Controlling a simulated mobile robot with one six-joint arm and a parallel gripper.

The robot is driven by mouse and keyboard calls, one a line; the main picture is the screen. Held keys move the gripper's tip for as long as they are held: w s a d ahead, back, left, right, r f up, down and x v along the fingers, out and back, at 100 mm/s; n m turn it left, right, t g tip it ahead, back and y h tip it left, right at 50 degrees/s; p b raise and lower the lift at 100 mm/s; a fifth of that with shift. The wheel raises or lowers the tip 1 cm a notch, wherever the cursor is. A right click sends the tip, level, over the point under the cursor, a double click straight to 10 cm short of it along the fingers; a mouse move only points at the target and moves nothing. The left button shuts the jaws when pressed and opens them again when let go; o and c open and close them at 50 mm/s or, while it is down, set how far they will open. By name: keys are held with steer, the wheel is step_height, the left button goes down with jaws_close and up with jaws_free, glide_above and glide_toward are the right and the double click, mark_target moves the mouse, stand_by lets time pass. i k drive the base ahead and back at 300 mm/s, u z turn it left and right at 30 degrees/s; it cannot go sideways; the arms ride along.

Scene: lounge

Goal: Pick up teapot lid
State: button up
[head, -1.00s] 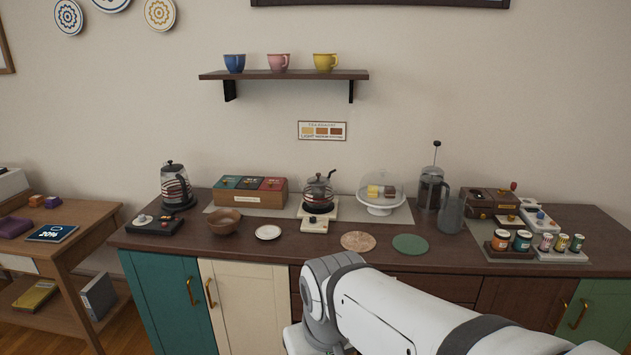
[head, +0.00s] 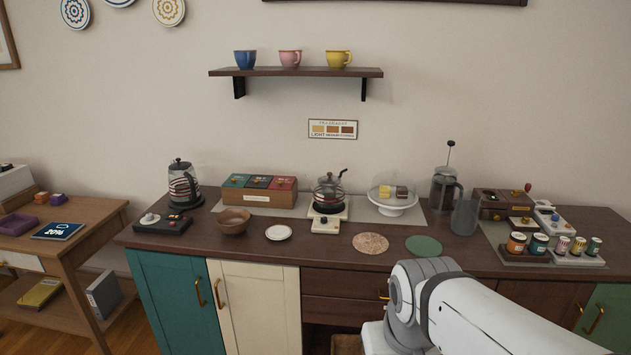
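A glass teapot (head: 328,193) with dark bands stands on a white warmer base (head: 325,225) at the middle of the counter. Its small dark lid (head: 329,177) appears to sit on top, with a knob. A taller glass kettle (head: 183,188) with a dark lid (head: 180,164) stands further left on the counter. My arm shows at the lower right, in front of the counter. My gripper is out of view, so its state and anything in it are hidden.
A tea box (head: 258,188), brown bowl (head: 233,221) and small white plate (head: 278,233) lie left of the teapot. A domed cake stand (head: 393,207), French press (head: 444,187) and glass pitcher (head: 464,218) stand right. Round mats (head: 371,243) lie near the front edge.

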mark_target(329, 179)
steer(key=u, duration=0.05)
steer(key=i, duration=1.65)
steer(key=z, duration=0.1)
